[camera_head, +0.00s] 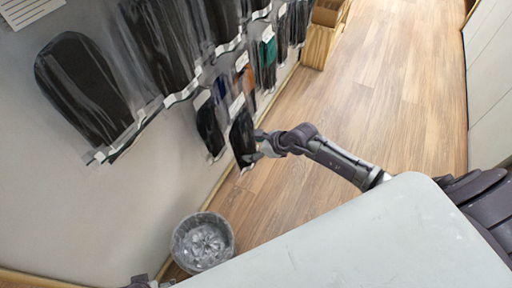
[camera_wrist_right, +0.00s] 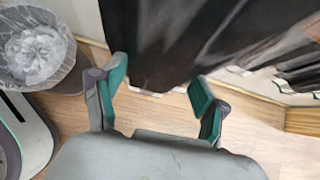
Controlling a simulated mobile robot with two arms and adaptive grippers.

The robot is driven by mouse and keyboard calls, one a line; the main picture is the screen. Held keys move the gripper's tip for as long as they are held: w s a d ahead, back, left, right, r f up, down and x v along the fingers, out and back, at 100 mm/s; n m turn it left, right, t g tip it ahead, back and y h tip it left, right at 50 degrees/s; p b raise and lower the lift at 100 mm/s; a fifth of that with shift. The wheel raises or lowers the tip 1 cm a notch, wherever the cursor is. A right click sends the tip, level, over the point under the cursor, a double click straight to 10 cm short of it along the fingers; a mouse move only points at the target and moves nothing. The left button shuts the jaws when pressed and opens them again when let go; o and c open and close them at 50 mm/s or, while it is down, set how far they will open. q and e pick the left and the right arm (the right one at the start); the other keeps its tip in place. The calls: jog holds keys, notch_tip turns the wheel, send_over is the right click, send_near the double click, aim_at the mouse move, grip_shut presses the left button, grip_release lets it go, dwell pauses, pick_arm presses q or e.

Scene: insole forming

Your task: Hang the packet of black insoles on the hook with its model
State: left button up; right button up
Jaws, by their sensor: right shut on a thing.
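A packet of black insoles (camera_head: 242,138) with a white header hangs low at the wall, at the near end of the lower row. It fills the upper middle of the right wrist view (camera_wrist_right: 190,45). My right gripper (camera_head: 262,145) is at the packet's right side, shut on it; its green-padded fingers (camera_wrist_right: 160,88) show on either side of the packet's lower part. Which hook is behind the packet's header is hidden. A dark piece of my left gripper (camera_head: 140,282) shows at the bottom edge; its fingers cannot be made out.
Several other packets hang on the wall, including a large black one (camera_head: 82,88) and a green one (camera_head: 268,52). A bin with a clear liner (camera_head: 203,242) stands by the wall. A grey surface (camera_head: 380,240) fills the lower right. The wooden floor (camera_head: 400,80) is clear.

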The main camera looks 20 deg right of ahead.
jog(key=shift+w+a+f+b, duration=0.1)
jog(key=shift+w+a+b, duration=0.5)
jog(key=shift+w+a, duration=0.55)
jog(key=shift+w, duration=0.3)
jog(key=w+a+b, duration=0.1)
jog(key=w+b, duration=0.1)
jog(key=w+a+f+b, duration=0.1)
jog(key=w+a, duration=0.1)
jog(key=shift+w+a+b, duration=0.2)
jog(key=shift+b, duration=0.2)
pick_arm(q)
jog(key=w+v, duration=0.1)
jog(key=v, duration=0.9)
jog(key=shift+r+t, duration=0.4)
pick_arm(e)
jog(key=shift+f, duration=0.15)
pick_arm(q)
jog(key=shift+a, duration=0.1)
pick_arm(e)
jog(key=shift+f, duration=0.1)
jog(key=o, duration=1.2)
jog(key=shift+o, duration=0.2)
